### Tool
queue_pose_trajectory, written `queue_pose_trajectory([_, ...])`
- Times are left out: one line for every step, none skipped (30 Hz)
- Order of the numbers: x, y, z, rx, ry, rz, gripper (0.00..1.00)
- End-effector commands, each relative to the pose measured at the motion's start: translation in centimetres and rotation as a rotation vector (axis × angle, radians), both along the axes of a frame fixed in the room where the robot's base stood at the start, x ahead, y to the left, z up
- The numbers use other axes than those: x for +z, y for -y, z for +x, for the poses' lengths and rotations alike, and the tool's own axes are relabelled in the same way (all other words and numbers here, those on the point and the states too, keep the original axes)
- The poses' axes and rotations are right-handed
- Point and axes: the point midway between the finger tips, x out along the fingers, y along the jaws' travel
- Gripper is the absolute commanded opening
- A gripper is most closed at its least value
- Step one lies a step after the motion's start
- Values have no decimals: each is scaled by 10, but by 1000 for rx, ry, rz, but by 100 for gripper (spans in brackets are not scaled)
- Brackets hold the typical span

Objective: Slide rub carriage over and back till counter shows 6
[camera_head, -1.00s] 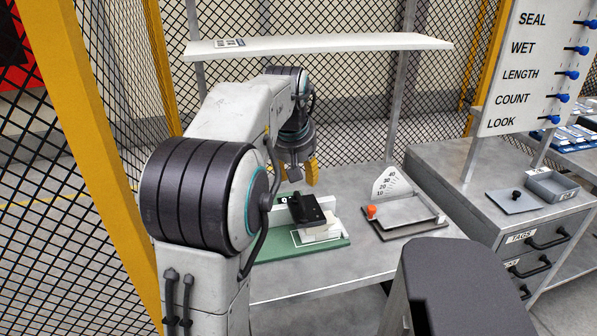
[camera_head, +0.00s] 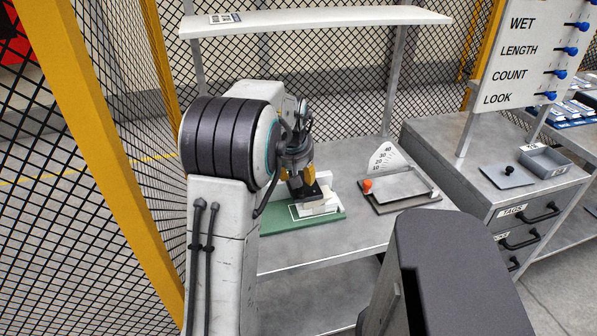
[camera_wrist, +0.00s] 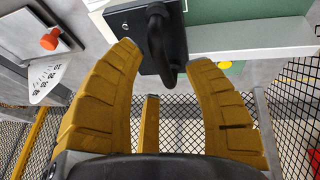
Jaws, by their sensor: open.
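The rub carriage (camera_head: 314,192) is a black block on the rub tester, whose green base (camera_head: 270,233) lies on the bench; white pieces sit beside and under the block. In the wrist view the black carriage (camera_wrist: 125,22) has a raised black handle (camera_wrist: 158,30). My gripper (camera_head: 301,184) is low over the carriage. In the wrist view its yellow fingers (camera_wrist: 163,58) are open, one on each side of the handle's end, with gaps showing. The counter's reading cannot be seen; my gripper and arm cover that area in the head view.
A grey tray device with an orange knob (camera_head: 367,186) and a numbered dial (camera_head: 383,158) stands to the right on the bench. A white shelf (camera_head: 320,22) runs above. A drawer cabinet (camera_head: 470,165) stands further right. Wire mesh fencing is behind and left.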

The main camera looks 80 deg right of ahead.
Motion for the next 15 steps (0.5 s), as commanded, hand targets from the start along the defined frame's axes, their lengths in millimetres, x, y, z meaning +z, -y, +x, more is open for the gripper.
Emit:
queue_pose_trajectory([-3, 1, 0, 0, 0, 1, 47])
queue_pose_trajectory([-4, 2, 0, 0, 0, 1, 47])
queue_pose_trajectory([-5, 2, 0, 0, 0, 0, 47])
queue_pose_trajectory([-6, 3, 0, 0, 0, 0, 47])
queue_pose_trajectory([-6, 3, 0, 0, 0, -1, 47])
queue_pose_trajectory([-7, 3, 0, 0, 0, -1, 47])
queue_pose_trajectory([-7, 3, 0, 0, 0, -1, 47])
queue_pose_trajectory([-7, 3, 0, 0, 0, -1, 47])
queue_pose_trajectory([-7, 3, 0, 0, 0, -1, 47])
queue_pose_trajectory([-7, 3, 0, 0, 0, -1, 47])
queue_pose_trajectory([-7, 3, 0, 0, 0, -1, 47])
queue_pose_trajectory([-7, 3, 0, 0, 0, -1, 47])
queue_pose_trajectory([-7, 3, 0, 0, 0, -1, 47])
queue_pose_trajectory([-7, 3, 0, 0, 0, -1, 49])
queue_pose_trajectory([-7, 3, 0, 0, 0, -1, 46])
